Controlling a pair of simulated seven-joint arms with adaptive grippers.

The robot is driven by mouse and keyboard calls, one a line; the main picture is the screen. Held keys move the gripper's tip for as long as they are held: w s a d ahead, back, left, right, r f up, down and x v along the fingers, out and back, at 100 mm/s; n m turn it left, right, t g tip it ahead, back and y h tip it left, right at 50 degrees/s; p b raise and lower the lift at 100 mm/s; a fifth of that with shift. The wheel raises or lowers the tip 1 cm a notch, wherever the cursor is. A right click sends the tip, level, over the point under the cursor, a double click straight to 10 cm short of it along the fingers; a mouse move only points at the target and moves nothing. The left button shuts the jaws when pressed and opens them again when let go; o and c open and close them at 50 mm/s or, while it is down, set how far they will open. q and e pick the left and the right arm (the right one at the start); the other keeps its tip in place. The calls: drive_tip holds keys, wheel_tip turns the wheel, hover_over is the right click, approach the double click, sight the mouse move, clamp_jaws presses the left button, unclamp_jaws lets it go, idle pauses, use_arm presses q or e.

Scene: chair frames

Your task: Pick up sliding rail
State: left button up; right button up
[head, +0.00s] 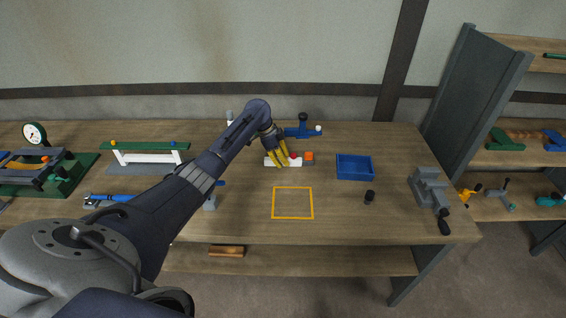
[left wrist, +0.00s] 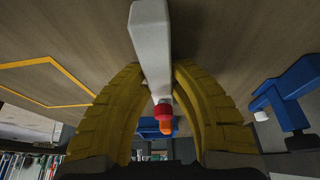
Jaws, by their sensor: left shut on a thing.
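The sliding rail (head: 269,162) looks like a white bar near the middle of the table, partly hidden behind my fingers. In the left wrist view the white bar (left wrist: 150,40) runs from the top edge down between the fingers. A red knob (left wrist: 161,109) shows at its lower end, with an orange piece (left wrist: 164,127) just past it. My left gripper (head: 280,158) points down with its yellow fingers, shut on the bar; the fingers also flank it in the left wrist view (left wrist: 160,85). I cannot tell whether the bar touches the table. My right gripper is not in view.
A blue tray (head: 355,178) stands to the right, with a small dark cylinder (head: 369,197) near it. A yellow square outline (head: 292,217) marks bare table in front. A blue clamp-like tool (head: 303,130) stands behind the gripper. A grey vise (head: 428,186) sits at the right edge.

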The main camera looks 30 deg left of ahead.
use_arm(q)
clamp_jaws()
drive_tip(key=shift+r, duration=0.1)
